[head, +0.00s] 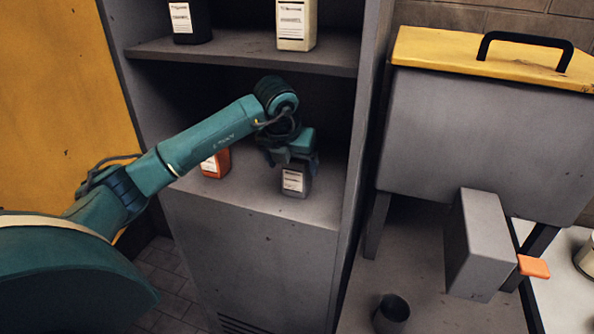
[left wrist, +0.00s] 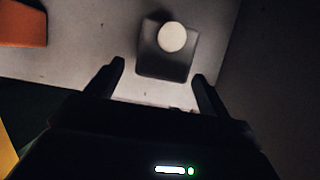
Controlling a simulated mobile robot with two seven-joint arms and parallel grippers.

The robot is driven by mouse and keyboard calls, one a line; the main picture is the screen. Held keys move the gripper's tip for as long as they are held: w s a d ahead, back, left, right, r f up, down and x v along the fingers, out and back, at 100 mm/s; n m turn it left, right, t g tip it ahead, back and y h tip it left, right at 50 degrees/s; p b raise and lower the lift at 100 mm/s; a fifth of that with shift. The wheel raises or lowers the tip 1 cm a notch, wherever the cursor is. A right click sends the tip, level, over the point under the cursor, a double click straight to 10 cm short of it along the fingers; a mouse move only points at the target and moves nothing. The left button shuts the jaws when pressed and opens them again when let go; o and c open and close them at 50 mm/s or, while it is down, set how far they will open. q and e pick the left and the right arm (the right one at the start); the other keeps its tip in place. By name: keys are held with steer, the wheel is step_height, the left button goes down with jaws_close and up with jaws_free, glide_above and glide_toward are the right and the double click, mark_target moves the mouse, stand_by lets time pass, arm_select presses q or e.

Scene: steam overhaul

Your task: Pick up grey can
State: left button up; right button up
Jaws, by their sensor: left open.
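The grey can (head: 296,181) is a small squarish container with a white label. It stands upright on the lower shelf of the grey cabinet. In the left wrist view the grey can (left wrist: 168,52) shows from above with a round pale cap. My left gripper (head: 291,160) is over the can in the head view, its fingers hiding the can's top. In the left wrist view my left gripper (left wrist: 158,80) is open, with a finger to each side and the can just beyond the fingertips, between their lines. My right gripper is not in view.
An orange can (head: 216,164) stands left of the grey can on the same shelf (head: 250,200). A black can (head: 190,22) and a cream can (head: 296,25) stand on the shelf above. The cabinet's right wall (head: 362,150) is close to my gripper.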

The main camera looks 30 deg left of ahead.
arm_select(q)
steer(key=w, duration=0.2)
steer(key=shift+w+a+r, duration=0.1)
steer(key=shift+w+a, duration=0.15)
steer(key=shift+w, duration=0.05)
steer(key=shift+w+a+f+p, duration=0.1)
steer(key=shift+w+f+p, duration=0.2)
steer(key=shift+f+p, duration=0.25)
steer(key=shift+f, duration=0.1)
steer(key=c, duration=1.4)
